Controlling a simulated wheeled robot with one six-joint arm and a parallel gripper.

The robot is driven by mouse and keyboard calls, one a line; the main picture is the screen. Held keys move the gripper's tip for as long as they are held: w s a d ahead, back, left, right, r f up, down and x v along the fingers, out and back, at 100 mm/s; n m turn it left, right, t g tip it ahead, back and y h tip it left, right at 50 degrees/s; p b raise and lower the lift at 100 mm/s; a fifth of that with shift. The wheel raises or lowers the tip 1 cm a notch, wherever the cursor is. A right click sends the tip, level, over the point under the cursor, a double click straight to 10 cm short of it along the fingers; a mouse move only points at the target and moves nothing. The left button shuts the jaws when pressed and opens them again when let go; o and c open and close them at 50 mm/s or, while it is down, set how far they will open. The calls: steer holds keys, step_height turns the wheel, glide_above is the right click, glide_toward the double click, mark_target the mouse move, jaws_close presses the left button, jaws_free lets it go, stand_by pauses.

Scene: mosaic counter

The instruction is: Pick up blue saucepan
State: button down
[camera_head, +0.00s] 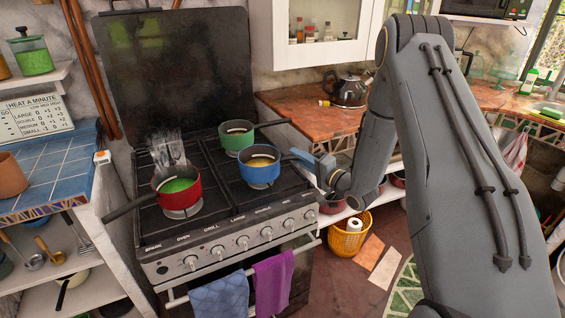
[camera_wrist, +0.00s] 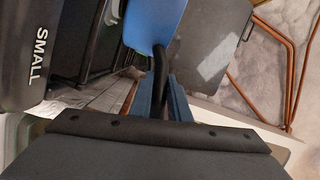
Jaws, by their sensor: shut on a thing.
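The blue saucepan (camera_head: 260,174) is on the right front part of the stove in the head view, upright, with a pale content showing inside. My gripper (camera_head: 307,160) is at its right side, shut on the pan's dark handle. In the wrist view the blue side of the saucepan (camera_wrist: 155,22) shows at the top. The black handle runs down from it between the two blue fingers of my gripper (camera_wrist: 160,95). I cannot tell for sure whether the pan's base touches the grate.
A red saucepan (camera_head: 178,194) with green content is at the front left of the stove (camera_head: 215,226). A green saucepan (camera_head: 236,137) stands behind the blue one, its handle pointing right. A black kettle (camera_head: 349,90) stands on the counter (camera_head: 300,106). Towels (camera_head: 273,284) hang in front.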

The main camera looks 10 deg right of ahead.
steer(key=shift+r+b, duration=1.1)
steer(key=shift+r, duration=3.95)
steer(key=c, duration=2.3)
jaws_free()
jaws_close()
steer(key=a, duration=2.1)
steer(key=shift+a+f, duration=0.25)
steer(key=shift+f, duration=0.05)
steer(key=shift+s+r, duration=0.1)
